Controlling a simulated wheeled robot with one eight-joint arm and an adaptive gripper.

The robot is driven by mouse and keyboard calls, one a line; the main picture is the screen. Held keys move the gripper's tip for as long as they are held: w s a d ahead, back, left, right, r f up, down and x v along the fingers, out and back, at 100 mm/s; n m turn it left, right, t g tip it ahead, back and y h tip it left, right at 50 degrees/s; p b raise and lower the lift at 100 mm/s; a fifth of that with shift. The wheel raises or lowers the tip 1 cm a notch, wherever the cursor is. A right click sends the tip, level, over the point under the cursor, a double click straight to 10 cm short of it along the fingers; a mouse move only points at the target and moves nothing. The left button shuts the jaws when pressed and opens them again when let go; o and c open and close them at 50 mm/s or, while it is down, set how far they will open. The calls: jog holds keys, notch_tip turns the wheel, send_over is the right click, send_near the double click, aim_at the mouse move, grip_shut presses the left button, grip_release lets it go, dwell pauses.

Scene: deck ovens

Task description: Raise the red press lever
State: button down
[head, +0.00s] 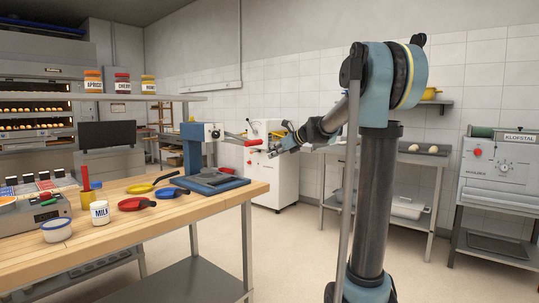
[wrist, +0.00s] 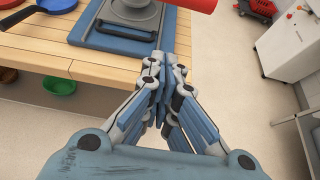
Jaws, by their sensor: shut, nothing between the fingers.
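The blue press (head: 192,146) stands at the right end of the wooden table. Its red lever (head: 243,141) sticks out to the right from the press head, sloping slightly down. In the wrist view the red lever (wrist: 188,4) crosses the top edge, beyond my fingertips, and part of it is cut off. My gripper (head: 272,152) is shut and empty, just right of the lever's end in the head view. In the wrist view the gripper (wrist: 167,62) shows its fingers together, apart from the lever in the picture. The press base (wrist: 88,32) lies at upper left there.
The wooden table (head: 90,232) holds red, blue and yellow pans, a milk jar (head: 100,212) and a scale. A white machine (head: 275,180) stands behind my gripper. A steel table (head: 425,160) is further right. The floor right of the wooden table is open.

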jog(key=x, duration=0.8)
jog(key=shift+w+a+r, duration=0.15)
jog(key=shift+a+r, duration=0.05)
jog(key=shift+r, duration=0.75)
jog(key=shift+w+a+r, duration=0.15)
jog(key=shift+a+r, duration=0.05)
jog(key=shift+r, duration=0.75)
